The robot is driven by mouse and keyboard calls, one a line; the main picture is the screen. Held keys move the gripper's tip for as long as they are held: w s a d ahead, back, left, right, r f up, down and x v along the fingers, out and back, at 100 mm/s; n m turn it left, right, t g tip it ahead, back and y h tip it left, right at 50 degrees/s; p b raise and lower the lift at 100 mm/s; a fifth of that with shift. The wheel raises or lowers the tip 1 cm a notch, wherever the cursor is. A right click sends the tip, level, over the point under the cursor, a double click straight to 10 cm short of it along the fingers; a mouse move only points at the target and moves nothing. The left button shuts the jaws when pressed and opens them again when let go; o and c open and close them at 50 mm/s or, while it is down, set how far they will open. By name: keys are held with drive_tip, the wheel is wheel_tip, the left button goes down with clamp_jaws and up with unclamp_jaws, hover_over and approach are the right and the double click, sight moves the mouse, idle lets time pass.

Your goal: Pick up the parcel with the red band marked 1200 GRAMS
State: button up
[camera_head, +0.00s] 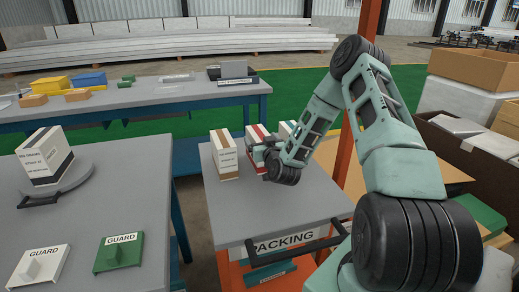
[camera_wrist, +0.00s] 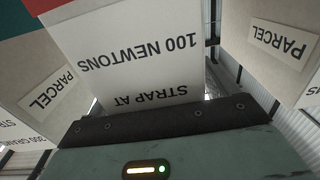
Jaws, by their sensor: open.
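The red-banded parcel (camera_head: 257,134) stands upright on the packing table, between a tan-banded parcel (camera_head: 225,155) and a green-marked parcel (camera_head: 285,130). My gripper (camera_head: 264,152) is open at its near side and hides its lower part. In the wrist view a white parcel face (camera_wrist: 140,50) with a red band at upper left fills the middle, lettered upside down "STRAP AT 100 NEWTONS". The dark gripper edge (camera_wrist: 165,122) lies close below it; contact cannot be told. No 1200 GRAMS marking is readable.
Neighbouring parcels with PARCEL labels flank it closely in the wrist view, left (camera_wrist: 32,75) and right (camera_wrist: 265,65). The packing table (camera_head: 265,205) is clear in front. Another parcel (camera_head: 45,155) stands on a round plate on the left table, near two GUARD pieces (camera_head: 118,252).

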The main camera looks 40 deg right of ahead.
drive_tip(key=c, duration=1.8)
drive_tip(key=shift+r, duration=0.15)
clamp_jaws()
